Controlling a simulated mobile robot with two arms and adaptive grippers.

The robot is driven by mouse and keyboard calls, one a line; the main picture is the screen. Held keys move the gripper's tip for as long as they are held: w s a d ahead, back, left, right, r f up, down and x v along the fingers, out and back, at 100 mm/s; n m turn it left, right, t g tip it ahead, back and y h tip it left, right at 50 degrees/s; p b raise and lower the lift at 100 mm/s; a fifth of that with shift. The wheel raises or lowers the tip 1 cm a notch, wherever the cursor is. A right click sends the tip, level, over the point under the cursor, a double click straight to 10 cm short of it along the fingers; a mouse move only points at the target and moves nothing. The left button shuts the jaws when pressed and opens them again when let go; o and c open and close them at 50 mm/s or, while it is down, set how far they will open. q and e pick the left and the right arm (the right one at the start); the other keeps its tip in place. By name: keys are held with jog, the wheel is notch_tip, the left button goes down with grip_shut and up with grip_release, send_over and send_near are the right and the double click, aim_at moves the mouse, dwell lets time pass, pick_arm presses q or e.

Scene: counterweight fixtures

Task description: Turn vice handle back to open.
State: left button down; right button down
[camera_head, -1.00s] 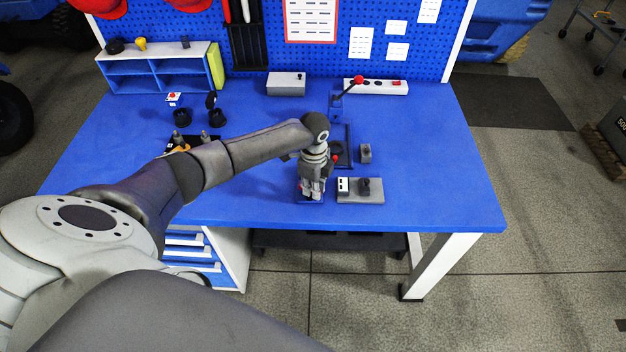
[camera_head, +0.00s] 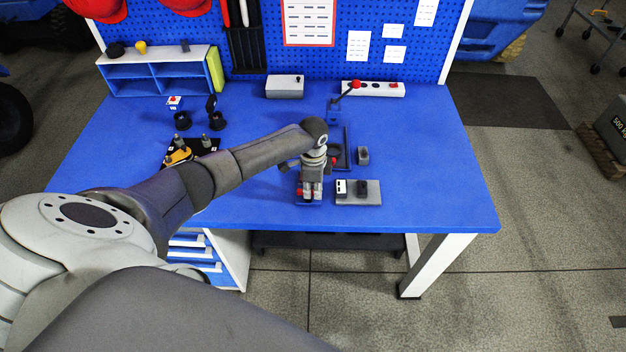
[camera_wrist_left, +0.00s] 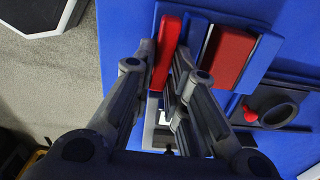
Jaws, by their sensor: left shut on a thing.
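The vice (camera_head: 308,203) is a small blue fixture near the front edge of the workbench, mostly hidden under my left gripper in the head view. In the left wrist view its red handle (camera_wrist_left: 167,50) is a bar between the fingertips of my left gripper (camera_wrist_left: 170,62), which is shut on it. A red block (camera_wrist_left: 229,58) sits in the blue body to the right of the handle. In the head view my left gripper (camera_head: 311,192) points down over the vice, and red shows at its left side. My right gripper is not in view.
A grey plate fixture (camera_head: 371,198) stands close to the right of the vice. The bench's front right is clear.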

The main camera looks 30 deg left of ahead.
aim_at(313, 191)
pick_arm(q)
jog(key=shift+a, duration=0.1)
jog(key=c, duration=1.5)
grip_release()
jog(key=shift+o, duration=0.3)
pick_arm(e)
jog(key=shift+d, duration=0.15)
pick_arm(q)
notch_tip(313, 191, up, 12)
